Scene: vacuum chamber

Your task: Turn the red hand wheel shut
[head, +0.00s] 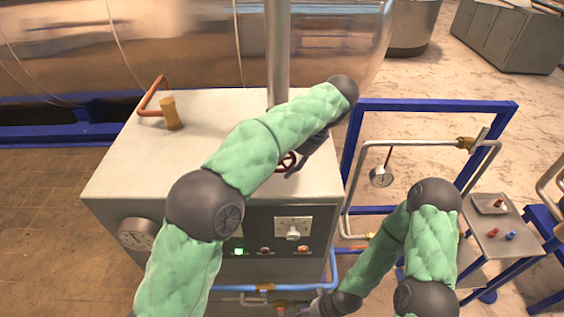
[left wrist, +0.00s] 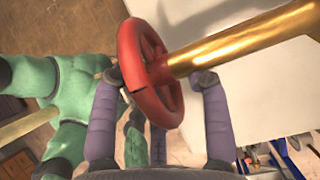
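The red hand wheel (head: 287,161) is at the front of the grey cabinet's top, partly hidden by my left arm in the head view. In the left wrist view the red wheel (left wrist: 145,72) sits on a thick brass stem, between the purple fingers of my left gripper (left wrist: 160,78). The fingers stand wide apart. The left fingertip is close to the rim, and I cannot tell if it touches. The other fingertip is beside the stem, with a small gap to the rim. In the head view my left gripper (head: 300,158) is mostly hidden. My right gripper (head: 318,306) is low at the bottom edge, its fingers unclear.
The grey cabinet (head: 110,180) carries a copper pipe with a brass fitting (head: 170,113), a front gauge (head: 136,234) and a switch panel (head: 293,228). A blue frame (head: 435,106) with pipes and a gauge (head: 381,177) stands to the right, near a small table (head: 505,247).

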